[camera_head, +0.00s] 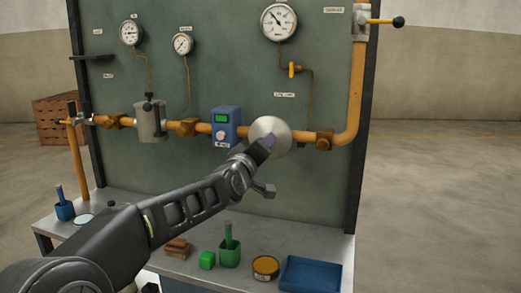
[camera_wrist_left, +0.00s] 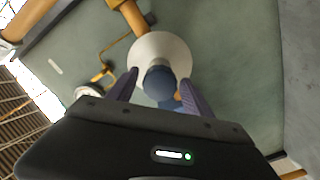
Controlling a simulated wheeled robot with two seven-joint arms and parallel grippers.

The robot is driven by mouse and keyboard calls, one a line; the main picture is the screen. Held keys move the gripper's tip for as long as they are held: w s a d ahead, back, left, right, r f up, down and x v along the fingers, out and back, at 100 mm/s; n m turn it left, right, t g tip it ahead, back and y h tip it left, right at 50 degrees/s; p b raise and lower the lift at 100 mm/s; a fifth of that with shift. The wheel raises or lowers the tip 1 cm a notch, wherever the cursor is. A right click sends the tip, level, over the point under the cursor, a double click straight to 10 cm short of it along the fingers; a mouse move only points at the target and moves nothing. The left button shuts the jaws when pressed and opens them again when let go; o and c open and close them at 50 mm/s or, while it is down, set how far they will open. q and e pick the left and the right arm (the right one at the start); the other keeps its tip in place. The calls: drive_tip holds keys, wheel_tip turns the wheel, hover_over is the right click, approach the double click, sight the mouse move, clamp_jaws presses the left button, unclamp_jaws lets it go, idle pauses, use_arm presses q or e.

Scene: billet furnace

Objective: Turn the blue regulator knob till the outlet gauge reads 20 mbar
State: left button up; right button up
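The silver domed regulator (camera_head: 273,126) sits on the orange pipe on the panel, and it also shows in the left wrist view (camera_wrist_left: 160,46). Its blue knob (camera_wrist_left: 160,82) faces my left gripper (camera_wrist_left: 159,77). The two fingers stand on either side of the knob, open, with a gap visible at least on the left. In the head view my left gripper (camera_head: 266,142) overlaps the dome and hides the knob. A large gauge (camera_head: 279,22) at upper right has its needle pointing up-left; its scale is too small to read. My right gripper is not in view.
Two smaller gauges (camera_head: 131,33) (camera_head: 183,44) hang at left. A blue box with a green display (camera_head: 226,127) sits left of the regulator. A brass valve (camera_head: 291,70) is above it. The bench (camera_head: 300,240) below holds a blue tray (camera_head: 310,274) and small containers.

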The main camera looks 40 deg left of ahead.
use_arm(q)
drive_tip(key=shift+o, duration=0.4)
drive_tip(key=v, duration=0.7)
drive_tip(key=shift+s+d, duration=0.15)
drive_tip(key=shift+s, duration=0.25)
